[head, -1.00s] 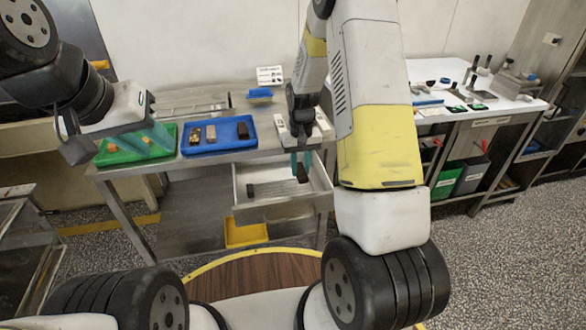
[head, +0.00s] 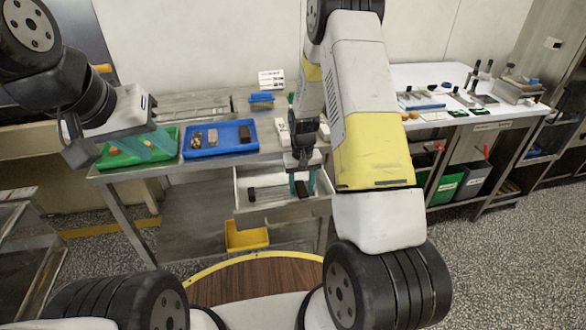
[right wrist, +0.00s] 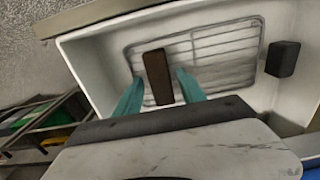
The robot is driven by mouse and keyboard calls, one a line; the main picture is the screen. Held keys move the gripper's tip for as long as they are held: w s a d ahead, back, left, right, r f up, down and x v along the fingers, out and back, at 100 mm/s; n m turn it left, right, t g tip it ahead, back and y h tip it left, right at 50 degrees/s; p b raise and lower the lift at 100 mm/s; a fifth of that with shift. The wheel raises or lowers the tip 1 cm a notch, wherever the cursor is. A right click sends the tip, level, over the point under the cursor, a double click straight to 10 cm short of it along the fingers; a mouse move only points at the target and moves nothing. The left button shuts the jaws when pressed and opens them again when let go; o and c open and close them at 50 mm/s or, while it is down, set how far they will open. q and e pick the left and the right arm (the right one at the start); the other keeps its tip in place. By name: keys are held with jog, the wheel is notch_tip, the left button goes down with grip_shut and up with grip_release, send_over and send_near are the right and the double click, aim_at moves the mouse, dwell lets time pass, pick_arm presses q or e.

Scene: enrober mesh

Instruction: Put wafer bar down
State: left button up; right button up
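The dark brown wafer bar (right wrist: 157,77) lies over the wire mesh (right wrist: 210,55) inside the white open drawer (head: 270,212); the bar also shows in the head view (head: 302,188). My right gripper (right wrist: 160,82) is low in the drawer, its teal fingers on either side of the bar, with a narrow gap showing on each side. Whether the bar's underside touches the mesh is hard to see. My left gripper (head: 142,145) is open and empty over the green tray (head: 112,160).
A blue tray (head: 188,152) with several bars stands on the steel table. A black block (right wrist: 283,58) sits at one end of the drawer. A yellow bin (head: 246,235) is on the shelf below.

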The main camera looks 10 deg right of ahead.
jog(key=shift+r, duration=0.15)
notch_tip(320, 180, up, 12)
notch_tip(320, 180, up, 17)
jog(key=t+y, duration=0.1)
jog(key=t, duration=0.2)
send_over(301, 188)
jog(key=s, duration=1)
jog(key=s+a+r+t, duration=0.1)
jog(key=s+r, duration=0.2)
jog(key=s, duration=0.4)
jog(key=s+a+r+t+y, duration=0.1)
jog(key=s+r+t, duration=0.1)
jog(key=s+r, duration=0.2)
jog(key=s, duration=0.3)
jog(key=shift+s, duration=0.2)
jog(key=shift+a, duration=0.15)
